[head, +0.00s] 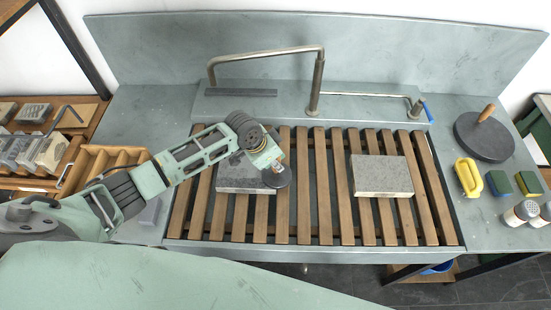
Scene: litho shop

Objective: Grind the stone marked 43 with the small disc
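Two grey stone slabs lie on the wooden slats of the sink. The left stone (236,181) is partly covered by my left arm and gripper; the right stone (382,175) lies clear. No number can be read on either. My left gripper (273,163) points down over the right end of the left stone. A small dark disc (280,180) is right under its fingers, which look closed on the disc's grip. The disc is at the stone's right edge; I cannot tell whether it touches the stone. My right gripper is not in view.
A large dark disc (484,137) with a wooden handle stands on the right counter, near a yellow tool (468,178), sponges (498,183) and shakers (521,212). A metal tap (316,85) rises behind the slats. More stones (42,152) fill a wooden rack at left.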

